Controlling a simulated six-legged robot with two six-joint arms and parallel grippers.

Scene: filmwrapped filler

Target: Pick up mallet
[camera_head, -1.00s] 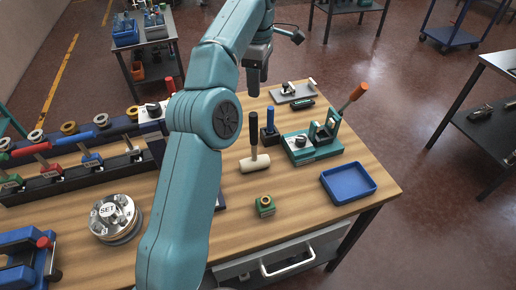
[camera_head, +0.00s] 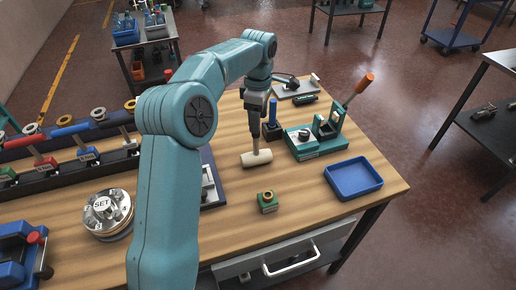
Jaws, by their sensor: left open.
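The mallet stands on the wooden table with its cream head (camera_head: 257,158) down and its handle pointing up. My left gripper (camera_head: 254,122) is at the handle from above, and it covers the upper part of the handle. The jaws are open. I cannot tell whether the fingers touch the handle. My right gripper is not in view.
Just right of the mallet stand a blue-handled tool (camera_head: 272,122) and a teal fixture (camera_head: 315,140) with an orange-tipped lever (camera_head: 364,84). A blue tray (camera_head: 353,178) and a small green block (camera_head: 267,202) are nearer the front. Bare wood lies around the mallet's front.

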